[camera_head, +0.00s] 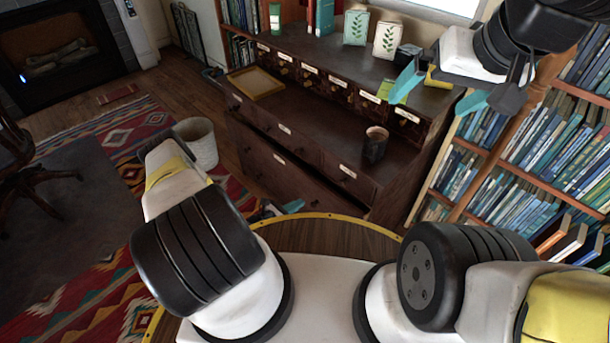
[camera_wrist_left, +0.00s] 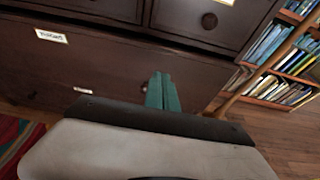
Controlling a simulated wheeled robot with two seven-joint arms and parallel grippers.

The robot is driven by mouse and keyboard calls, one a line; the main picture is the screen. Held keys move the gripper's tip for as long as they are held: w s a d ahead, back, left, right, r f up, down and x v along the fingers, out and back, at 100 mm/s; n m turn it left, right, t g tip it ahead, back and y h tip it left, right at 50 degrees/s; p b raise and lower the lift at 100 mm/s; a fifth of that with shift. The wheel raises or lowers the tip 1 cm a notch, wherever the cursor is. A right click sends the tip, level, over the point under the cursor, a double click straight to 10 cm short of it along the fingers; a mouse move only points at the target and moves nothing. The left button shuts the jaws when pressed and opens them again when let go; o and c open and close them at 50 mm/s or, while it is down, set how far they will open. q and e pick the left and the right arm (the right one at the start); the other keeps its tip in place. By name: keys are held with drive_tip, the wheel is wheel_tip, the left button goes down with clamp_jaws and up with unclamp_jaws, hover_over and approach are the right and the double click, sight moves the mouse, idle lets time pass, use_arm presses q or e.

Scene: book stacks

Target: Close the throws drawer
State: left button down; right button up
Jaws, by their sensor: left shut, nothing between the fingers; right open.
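The throws drawer (camera_head: 290,172) is the wide bottom drawer of the dark wooden cabinet, with a white label. In the head view its front stands out a little from the cabinet, with a dark gap above it. In the left wrist view the throws drawer (camera_wrist_left: 110,70) fills the middle, its label at upper left. My left gripper (camera_head: 282,208) is low in front of the drawer, partly hidden by my own body. Its teal fingers (camera_wrist_left: 163,92) are together and empty, before the drawer front; contact cannot be told. My right gripper (camera_head: 437,92) is open and empty above the cabinet's right end.
A dark mug (camera_head: 375,143) stands on the cabinet's ledge, and a yellow tray (camera_head: 256,83) lies at its left. A bookcase (camera_head: 535,145) is close on the right. A pale wastebasket (camera_head: 197,142) stands on the left by the patterned rug (camera_head: 105,130).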

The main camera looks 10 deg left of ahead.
use_arm(q)
approach(323, 189)
drive_tip(key=x, duration=0.5)
drive_tip(key=shift+w+f, duration=0.1)
drive_tip(key=shift+f, duration=0.2)
drive_tip(key=shift+w+d, duration=0.35)
drive_tip(key=shift+w, duration=0.15)
